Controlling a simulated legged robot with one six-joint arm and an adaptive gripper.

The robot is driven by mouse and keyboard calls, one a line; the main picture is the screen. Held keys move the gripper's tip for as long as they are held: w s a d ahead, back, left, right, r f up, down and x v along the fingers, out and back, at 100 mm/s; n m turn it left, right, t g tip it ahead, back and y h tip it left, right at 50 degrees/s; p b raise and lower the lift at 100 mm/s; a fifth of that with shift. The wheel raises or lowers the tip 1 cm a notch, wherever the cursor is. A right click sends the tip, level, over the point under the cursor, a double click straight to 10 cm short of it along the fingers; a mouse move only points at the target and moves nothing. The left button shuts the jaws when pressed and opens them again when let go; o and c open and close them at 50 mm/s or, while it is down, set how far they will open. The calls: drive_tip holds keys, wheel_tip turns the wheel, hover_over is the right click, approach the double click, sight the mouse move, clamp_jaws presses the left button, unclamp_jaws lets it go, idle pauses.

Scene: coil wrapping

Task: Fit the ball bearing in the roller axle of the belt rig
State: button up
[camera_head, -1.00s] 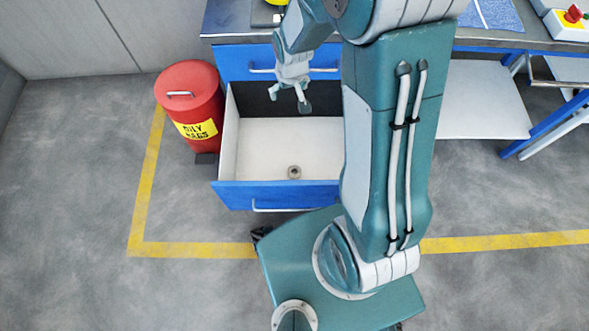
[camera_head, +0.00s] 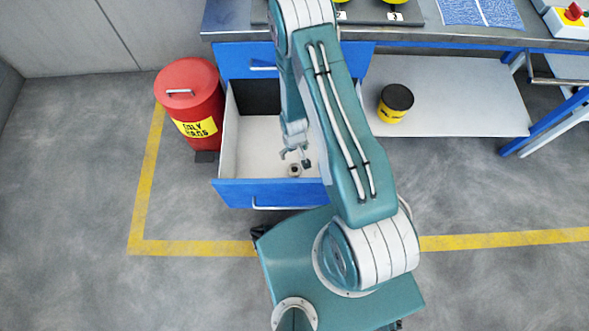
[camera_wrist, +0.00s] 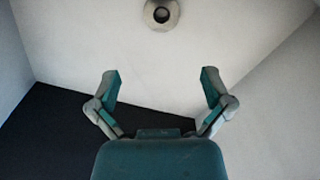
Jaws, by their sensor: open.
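The ball bearing (camera_head: 294,170), a small grey ring, lies on the white floor of the open blue drawer (camera_head: 268,193), near its front wall. In the wrist view the bearing (camera_wrist: 161,14) shows at the top edge, ahead of the fingers and apart from them. My gripper (camera_head: 296,158) is inside or just above the drawer, close to the bearing. In the wrist view my gripper (camera_wrist: 160,88) has its two fingers spread wide with nothing between them. The roller axle and belt rig cannot be made out.
A red bin (camera_head: 190,100) labelled for oily rags stands left of the drawer. A yellow and black tin (camera_head: 394,104) sits on the white lower shelf (camera_head: 455,105). The workbench top (camera_head: 235,18) runs along the back. The drawer walls stand close around my gripper.

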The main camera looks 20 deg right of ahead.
sight(294, 170)
drive_tip(key=f, duration=1.1)
drive_tip(key=shift+s+a+f, duration=0.15)
drive_tip(key=shift+s+f, duration=0.1)
drive_tip(key=c, duration=1.2)
